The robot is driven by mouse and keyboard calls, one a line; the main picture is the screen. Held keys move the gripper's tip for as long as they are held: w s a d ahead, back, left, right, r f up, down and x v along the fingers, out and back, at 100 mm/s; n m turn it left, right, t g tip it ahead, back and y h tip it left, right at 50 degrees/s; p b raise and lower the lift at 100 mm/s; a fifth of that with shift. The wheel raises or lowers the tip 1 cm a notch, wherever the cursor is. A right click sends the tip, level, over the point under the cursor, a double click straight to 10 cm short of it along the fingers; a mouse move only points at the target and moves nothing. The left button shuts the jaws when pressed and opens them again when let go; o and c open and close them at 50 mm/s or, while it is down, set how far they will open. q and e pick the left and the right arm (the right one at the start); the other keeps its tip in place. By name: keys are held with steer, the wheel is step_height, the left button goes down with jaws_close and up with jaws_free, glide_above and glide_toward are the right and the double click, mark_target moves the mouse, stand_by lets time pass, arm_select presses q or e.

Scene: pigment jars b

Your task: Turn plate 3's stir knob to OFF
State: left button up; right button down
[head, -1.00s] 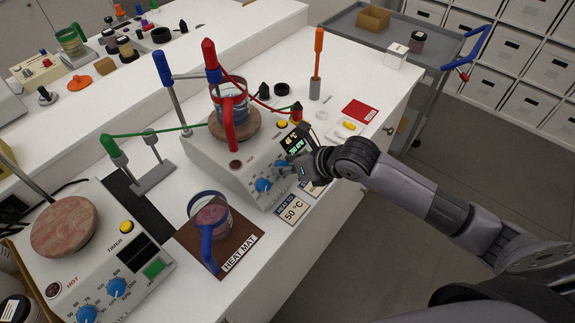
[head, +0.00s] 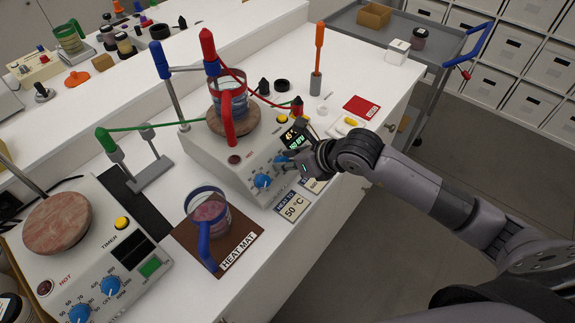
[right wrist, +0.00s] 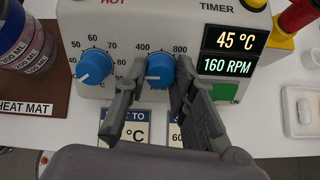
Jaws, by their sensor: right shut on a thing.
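A white hotplate (head: 222,168) stands on the bench with a glass beaker (head: 230,98) on its round top. Its blue stir knob (right wrist: 160,70) is the right one of two, below the 400 and 800 marks, with its white pointer turned left. My right gripper (right wrist: 159,80) is shut on this knob, one finger on each side; in the head view it reaches the panel from the right (head: 288,161). The display (right wrist: 231,52) reads 45 °C and 160 RPM. The left blue knob (right wrist: 95,67) stands free beside the fingers. My left gripper is not in view.
A beaker with a blue handle (head: 205,222) stands on a brown heat mat (head: 238,246) in front. Cards (head: 292,207) lie close below the knobs. A second hotplate (head: 85,258) is at the lower left. A red clamp arm (head: 228,128) crosses the plate top.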

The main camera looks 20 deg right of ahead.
steer(key=n+b, duration=0.1)
steer(key=b, duration=0.1)
steer(key=n+b, duration=0.3)
steer(key=b, duration=0.2)
steer(key=shift+f+n, duration=0.3)
steer(key=shift+r+n+b, duration=0.25)
steer(key=shift+n+b, duration=0.85)
steer(key=shift+b, duration=0.25)
steer(key=c, duration=1.3)
jaws_free()
steer(key=shift+s+d+r, duration=0.1)
steer(key=shift+d+r, duration=0.05)
steer(key=v, duration=1.1)
steer(key=shift+s+d+r, duration=0.15)
steer(key=shift+r, duration=0.1)
